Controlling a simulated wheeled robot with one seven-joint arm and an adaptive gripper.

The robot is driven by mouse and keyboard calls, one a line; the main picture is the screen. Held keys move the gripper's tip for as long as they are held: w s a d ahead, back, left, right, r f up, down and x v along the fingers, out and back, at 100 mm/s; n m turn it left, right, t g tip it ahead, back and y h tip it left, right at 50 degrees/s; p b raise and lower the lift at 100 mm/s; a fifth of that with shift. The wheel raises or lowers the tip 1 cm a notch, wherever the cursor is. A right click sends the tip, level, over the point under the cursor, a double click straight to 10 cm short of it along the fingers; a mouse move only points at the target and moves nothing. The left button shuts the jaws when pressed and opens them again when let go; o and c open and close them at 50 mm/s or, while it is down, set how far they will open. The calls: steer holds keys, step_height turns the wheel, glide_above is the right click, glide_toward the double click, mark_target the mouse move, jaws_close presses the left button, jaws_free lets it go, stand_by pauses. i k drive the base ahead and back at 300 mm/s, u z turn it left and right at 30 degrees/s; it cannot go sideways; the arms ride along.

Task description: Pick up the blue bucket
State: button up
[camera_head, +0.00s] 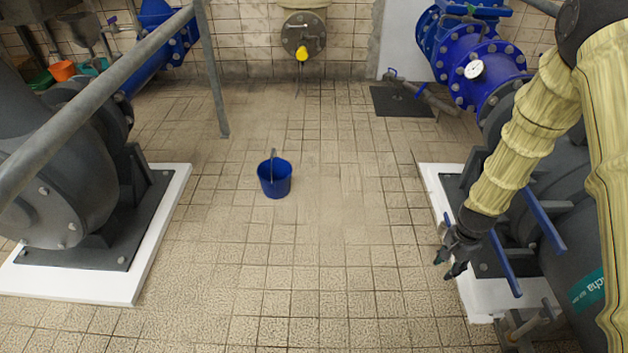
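The blue bucket (274,179) stands upright on the tiled floor, left of the middle of the picture. Its handle (273,163) stands up above the rim. My gripper (445,270) hangs at the lower right, well to the right of the bucket and apart from it. The fingers point down and to the left. A gap shows between the two fingertips, with nothing between them. My arm, in a yellowish sleeve, comes down from the upper right.
A grey pump on a white plinth (130,278) stands at left, with a grey rail (110,85) above it. Another pump stands on a white plinth (431,184) at right, near blue bars (505,263). A dark mat (402,101) lies at the back. The middle floor is clear.

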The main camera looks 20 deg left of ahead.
mark_target(275, 172)
steer(key=z, duration=0.05)
steer(key=i, duration=2.25)
steer(key=u, duration=2.4)
